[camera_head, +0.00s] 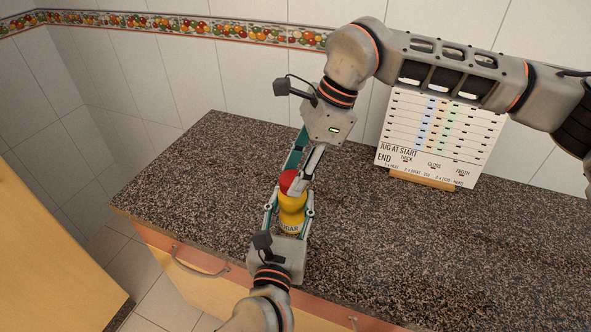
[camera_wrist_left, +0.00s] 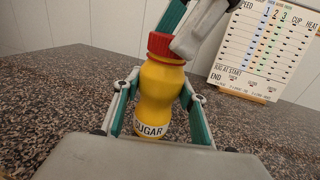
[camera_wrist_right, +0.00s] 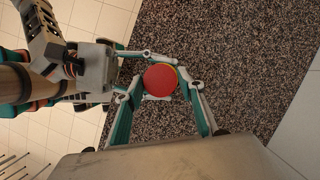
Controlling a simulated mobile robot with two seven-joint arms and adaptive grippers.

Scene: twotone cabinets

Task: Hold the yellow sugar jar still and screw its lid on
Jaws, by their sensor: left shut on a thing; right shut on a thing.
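The yellow sugar jar (camera_head: 292,217) stands upright on the granite counter, its SUGAR label facing the left wrist camera. It also shows in the left wrist view (camera_wrist_left: 160,95). My left gripper (camera_head: 288,208) is shut around the jar's body from the front. The red lid (camera_head: 290,181) sits on top of the jar's neck; I cannot tell whether its threads are engaged. It shows as a red disc in the right wrist view (camera_wrist_right: 160,79). My right gripper (camera_head: 300,184) reaches down from above, shut on the lid, partly hiding it in the head view.
A white printed board (camera_head: 440,140) on a wooden stand (camera_head: 422,181) stands at the back right against the tiled wall. The granite counter (camera_head: 400,250) is otherwise clear. Its front edge, with drawers (camera_head: 190,268) below, is near the left gripper.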

